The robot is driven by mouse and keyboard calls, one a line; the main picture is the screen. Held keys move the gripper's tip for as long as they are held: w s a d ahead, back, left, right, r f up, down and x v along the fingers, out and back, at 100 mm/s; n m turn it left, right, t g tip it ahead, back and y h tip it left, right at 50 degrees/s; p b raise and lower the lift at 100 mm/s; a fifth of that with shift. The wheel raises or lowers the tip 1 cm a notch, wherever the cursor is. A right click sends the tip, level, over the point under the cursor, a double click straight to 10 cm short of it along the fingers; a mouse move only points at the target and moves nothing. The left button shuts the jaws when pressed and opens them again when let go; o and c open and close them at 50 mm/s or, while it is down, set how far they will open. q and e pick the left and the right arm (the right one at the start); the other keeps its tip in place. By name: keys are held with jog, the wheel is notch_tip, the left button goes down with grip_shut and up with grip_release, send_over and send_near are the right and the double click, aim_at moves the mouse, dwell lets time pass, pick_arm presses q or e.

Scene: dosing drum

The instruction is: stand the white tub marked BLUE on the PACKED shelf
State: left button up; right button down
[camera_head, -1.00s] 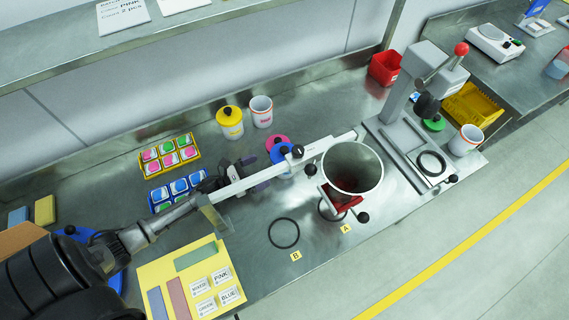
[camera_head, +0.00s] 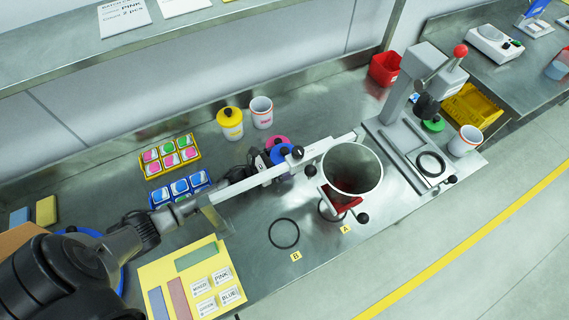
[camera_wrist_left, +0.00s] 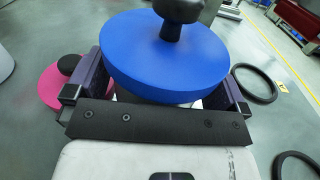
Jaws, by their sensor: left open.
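A blue lid (camera_head: 275,154) with a black knob shows behind the pale bar in the head view. In the left wrist view the blue lid (camera_wrist_left: 165,62) fills the middle, with a strip of white body under it. No BLUE marking is readable on it. My left gripper (camera_head: 266,163) is open, its fingers on either side of the body just below the lid; contact cannot be told. My right gripper is not in view. The upper shelf (camera_head: 200,25) carries cards, one reading PINK; no PACKED sign is readable.
A pink lid (camera_head: 277,140) is close behind the blue one. The metal drum (camera_head: 352,170) and pale bar (camera_head: 325,146) stand close right. Bench around ring B (camera_head: 284,233) is clear.

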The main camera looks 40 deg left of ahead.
pick_arm(q)
jog(key=c, duration=0.7)
